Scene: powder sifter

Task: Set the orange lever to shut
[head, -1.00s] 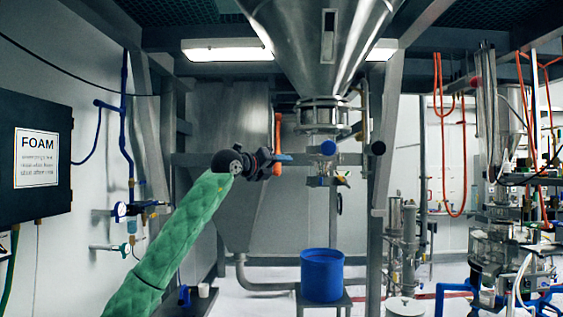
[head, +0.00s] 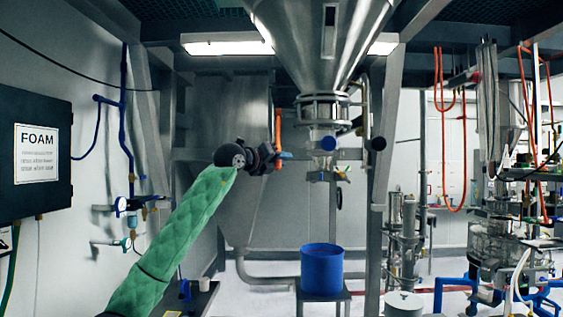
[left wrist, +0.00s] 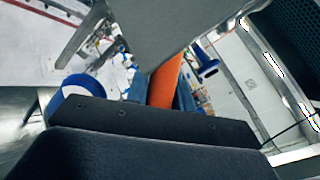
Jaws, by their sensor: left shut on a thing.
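The orange lever (head: 278,126) stands upright beside the steel hopper outlet in the head view, left of the blue knob. My left gripper (head: 283,155) is at its lower part, and the blue fingers are closed around it. In the left wrist view the orange lever (left wrist: 165,80) passes between the blue fingers of my left gripper (left wrist: 160,92). Part of the lever is hidden behind the dark gripper body. My right gripper is not in view.
A large steel hopper (head: 322,40) hangs overhead, with a clear outlet section below it. A blue bucket (head: 322,270) stands on a small table beneath. A steel post (head: 378,210) rises to the right. A dark FOAM box (head: 35,155) is on the left wall.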

